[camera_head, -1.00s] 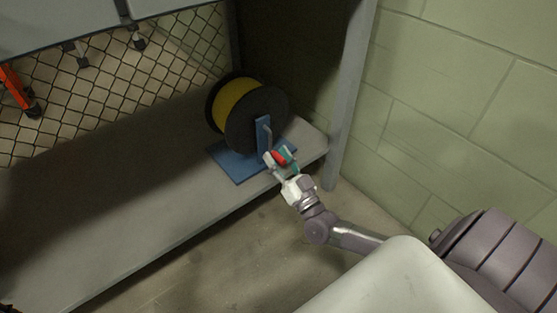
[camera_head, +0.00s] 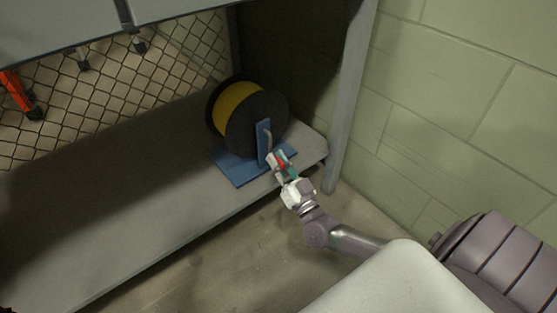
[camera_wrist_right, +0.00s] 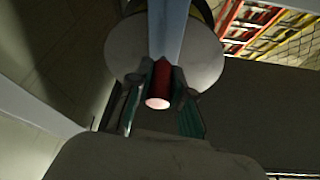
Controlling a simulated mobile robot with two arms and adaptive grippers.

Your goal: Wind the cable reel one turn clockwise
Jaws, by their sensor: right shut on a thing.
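The cable reel (camera_head: 262,122) has black side discs and a yellow cable wound between them. It stands on a blue base plate (camera_head: 233,170) with a blue upright (camera_head: 264,140) in front of its near disc. My right gripper (camera_head: 281,162) is at the front of the reel, shut on the red crank handle. In the right wrist view the red handle (camera_wrist_right: 159,85) lies between the two fingers, with its pale round end facing the camera. The reel disc (camera_wrist_right: 120,55) is behind it. The left gripper is out of view.
The reel rests near the right end of a grey shelf (camera_head: 110,215). A grey post (camera_head: 350,100) stands just right of it, with a green block wall (camera_head: 450,110) beyond. Wire mesh (camera_head: 100,90) is behind. The shelf left of the reel is clear.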

